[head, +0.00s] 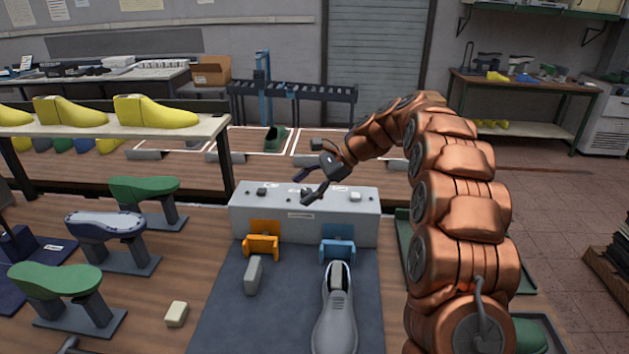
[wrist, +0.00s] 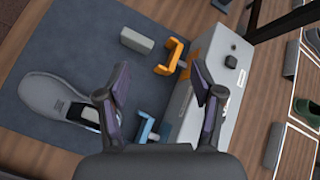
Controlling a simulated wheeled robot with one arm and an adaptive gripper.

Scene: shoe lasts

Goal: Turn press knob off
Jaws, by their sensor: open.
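The press is a long pale grey box (head: 300,230) on the bench, with an orange clamp (head: 262,245) and a blue clamp (head: 338,250) on its front. A small dark knob (head: 262,191) stands on top at its left end. It also shows in the wrist view (wrist: 231,61), beyond my right finger. Another small knob (head: 355,196) is on top at the right; I cannot make out either setting. My gripper (head: 308,187) is open and empty above the middle of the box. In the wrist view my gripper (wrist: 160,80) has its fingers spread, apart from the knob.
A grey shoe (head: 336,320) and a grey block (head: 253,275) lie on the dark mat (head: 220,320). Green and blue-grey lasts on stands (head: 130,240) fill the left bench. A shelf with yellow lasts (head: 155,110) stands behind at left.

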